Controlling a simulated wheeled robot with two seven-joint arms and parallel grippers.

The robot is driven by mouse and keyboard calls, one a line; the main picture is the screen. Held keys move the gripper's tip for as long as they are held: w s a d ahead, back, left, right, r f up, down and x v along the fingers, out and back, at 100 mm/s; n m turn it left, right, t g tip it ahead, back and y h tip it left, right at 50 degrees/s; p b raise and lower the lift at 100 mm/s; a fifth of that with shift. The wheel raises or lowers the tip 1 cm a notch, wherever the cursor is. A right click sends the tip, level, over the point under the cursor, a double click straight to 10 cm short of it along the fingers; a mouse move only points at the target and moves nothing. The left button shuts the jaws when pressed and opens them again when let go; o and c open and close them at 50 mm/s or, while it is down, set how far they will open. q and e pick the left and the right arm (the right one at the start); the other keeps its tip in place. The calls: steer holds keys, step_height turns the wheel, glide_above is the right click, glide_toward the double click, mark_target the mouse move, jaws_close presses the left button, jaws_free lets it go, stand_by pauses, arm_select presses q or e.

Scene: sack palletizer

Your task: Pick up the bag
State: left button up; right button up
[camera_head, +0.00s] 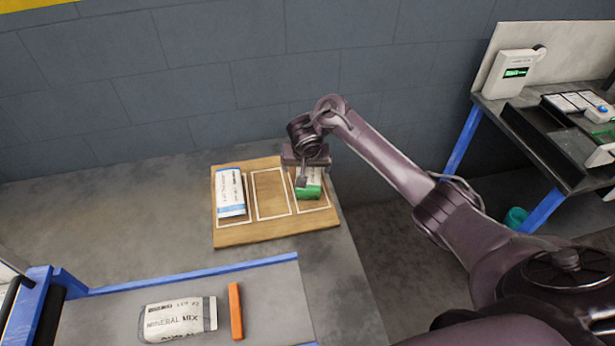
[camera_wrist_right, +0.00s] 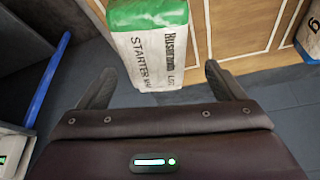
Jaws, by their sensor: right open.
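A grey-white bag marked "MINERAL MIX" (camera_head: 178,319) lies flat on the grey surface at the lower left. A green and white bag (camera_head: 311,187) lies in the right outlined space of the wooden pallet board (camera_head: 272,234); the right gripper partly hides it. It also shows in the right wrist view (camera_wrist_right: 150,45), with "STARTER" printed on it. A white and blue bag (camera_head: 231,192) lies in the left space. The middle space is empty. My right gripper (camera_head: 304,180) is open over the green bag, its fingers (camera_wrist_right: 160,82) apart on either side of the bag's near end. My left gripper is out of view.
An orange bar (camera_head: 236,311) lies just right of the mineral mix bag. A blue rail (camera_head: 195,271) runs behind them. At the right stands a bench with blue legs (camera_head: 463,138) and a white device (camera_head: 514,72). A grey wall is behind the pallet.

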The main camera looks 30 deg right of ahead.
mark_target(309, 170)
steer(key=x, duration=0.4)
steer(key=shift+s+d+b, duration=0.2)
steer(key=shift+d+b, duration=0.05)
steer(key=shift+b, duration=0.15)
steer(key=shift+w+d+f, duration=0.1)
steer(key=shift+w+f, duration=0.05)
steer(key=shift+f, duration=0.15)
steer(key=c, duration=1.3)
arm_select(q)
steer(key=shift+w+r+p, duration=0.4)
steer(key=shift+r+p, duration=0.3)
steer(key=shift+p, duration=0.5)
arm_select(e)
step_height(309, 170, up, 10)
steer(key=shift+r, duration=0.1)
steer(key=shift+c, duration=0.2)
